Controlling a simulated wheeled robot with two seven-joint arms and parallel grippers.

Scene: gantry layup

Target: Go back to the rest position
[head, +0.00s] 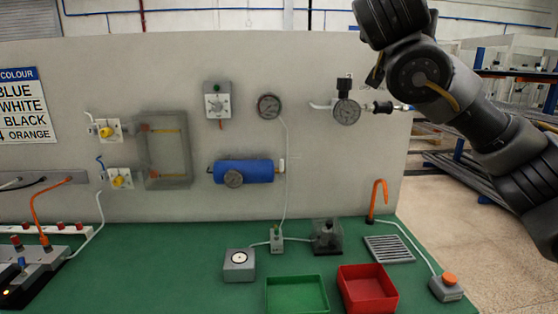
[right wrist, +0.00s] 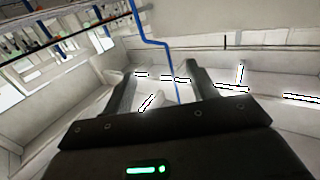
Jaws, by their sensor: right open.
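My right arm (head: 490,130) comes in from the right of the head view, raised in front of the panel's upper right corner. Its gripper is beyond the top edge there. In the right wrist view my right gripper (right wrist: 160,72) is open, with its two fingers apart and nothing between them. Behind the fingers are only the room's distant wall and ceiling parts. My left gripper and left arm are not in the head view.
A grey panel (head: 330,70) with gauges and a blue cylinder (head: 252,171) stands behind a green table (head: 170,262). A green tray (head: 297,294), a red tray (head: 367,290) and an orange-button box (head: 446,287) are near the front right. The air around my right gripper looks clear.

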